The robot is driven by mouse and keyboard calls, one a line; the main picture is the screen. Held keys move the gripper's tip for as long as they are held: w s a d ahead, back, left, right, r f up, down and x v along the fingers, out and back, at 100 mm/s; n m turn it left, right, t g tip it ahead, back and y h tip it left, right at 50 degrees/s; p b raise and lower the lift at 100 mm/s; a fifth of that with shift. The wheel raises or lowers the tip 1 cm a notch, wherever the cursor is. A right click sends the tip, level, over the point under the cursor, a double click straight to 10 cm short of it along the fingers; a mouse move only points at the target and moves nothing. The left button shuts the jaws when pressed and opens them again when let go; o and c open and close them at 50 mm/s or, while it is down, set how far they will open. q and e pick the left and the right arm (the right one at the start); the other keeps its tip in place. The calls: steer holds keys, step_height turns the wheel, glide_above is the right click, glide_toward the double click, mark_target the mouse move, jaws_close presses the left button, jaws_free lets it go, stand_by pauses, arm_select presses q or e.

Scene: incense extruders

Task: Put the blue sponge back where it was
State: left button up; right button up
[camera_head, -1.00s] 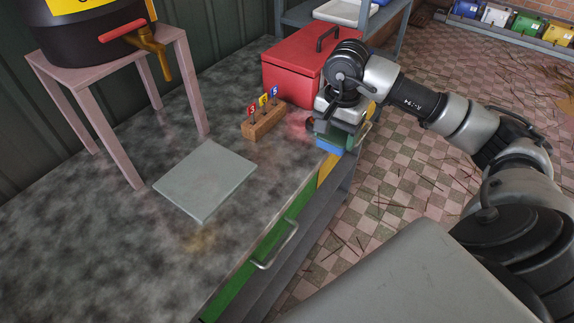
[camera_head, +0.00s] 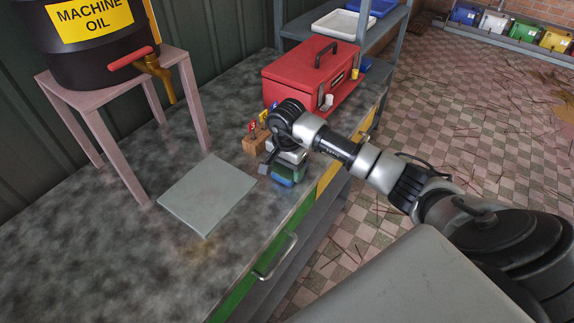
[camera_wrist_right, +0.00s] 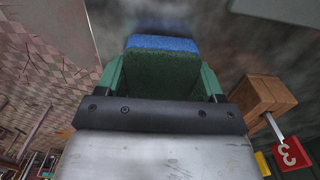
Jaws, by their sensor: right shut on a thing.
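The sponge is blue with a dark green side; it shows in the head view (camera_head: 284,176) and in the right wrist view (camera_wrist_right: 162,70). My right gripper (camera_head: 285,165) is shut on it, with one green finger at each side in the wrist view (camera_wrist_right: 162,82). The gripper is over the bench near its front edge, right of the grey square plate (camera_head: 208,194). Whether the sponge touches the bench is hard to tell. My left gripper is not in view.
A wooden block (camera_head: 254,143) with numbered flags stands just behind the gripper. A red toolbox (camera_head: 305,82) is at the back. A pink stand (camera_head: 95,135) bears a machine oil drum (camera_head: 85,50) at left. The bench front (camera_head: 90,270) is clear.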

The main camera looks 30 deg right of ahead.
steer(key=shift+f, duration=0.15)
steer(key=shift+f, duration=0.1)
steer(key=o, duration=0.8)
steer(key=shift+r, duration=0.6)
step_height(320, 180, up, 11)
steer(key=shift+r+b, duration=0.1)
steer(key=shift+b, duration=1.15)
